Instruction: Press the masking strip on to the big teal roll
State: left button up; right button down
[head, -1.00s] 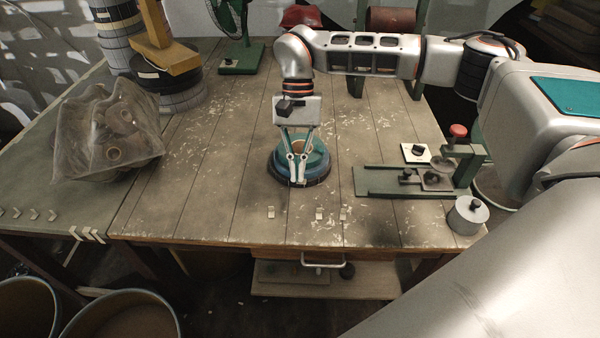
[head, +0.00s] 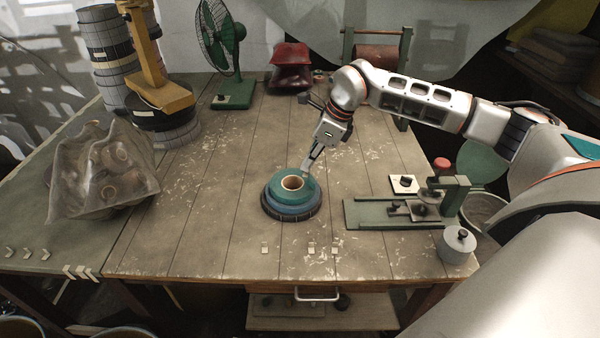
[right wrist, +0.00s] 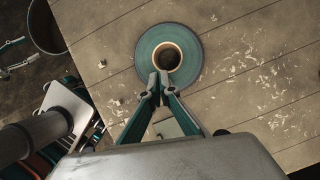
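The big teal roll (head: 277,189), with a pale core, lies flat on top of a wider blue and dark stack near the middle of the table. My right gripper (head: 305,169) points down at the roll's far right side. In the right wrist view its fingertips (right wrist: 159,78) are close together, overlapping the roll (right wrist: 193,62) just beside its core. I see nothing between them, and contact with the roll cannot be told. Small pale strips (head: 264,248) (head: 311,248) (head: 335,248) lie near the front edge. I see no strip on the roll. My left gripper is not in view.
A green fixture (head: 375,214) and a grey lidded pot (head: 457,246) stand right of the roll. A bagged bundle (head: 103,172) lies left, and a green fan (head: 222,40) stands behind. The table between the bundle and roll is clear.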

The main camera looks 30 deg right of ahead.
aim_at(307, 184)
jog(key=shift+w+d+f+m+h+b, duration=0.2)
jog(key=shift+d+f+m+b, duration=0.25)
jog(key=shift+f+m+b, duration=0.05)
jog(key=shift+w+d+f+m+h+b, duration=0.15)
jog(key=shift+d+f+m+h+b, duration=0.05)
jog(key=shift+d+f+m+b, duration=0.3)
notch_tip(307, 184, down, 2)
jog(key=shift+f+b, duration=0.1)
jog(key=shift+b, duration=0.8)
jog(key=shift+f+b, duration=0.3)
jog(key=shift+f, duration=0.55)
jog(key=shift+f, duration=0.3)
jog(key=shift+f, duration=0.1)
dwell(0.3)
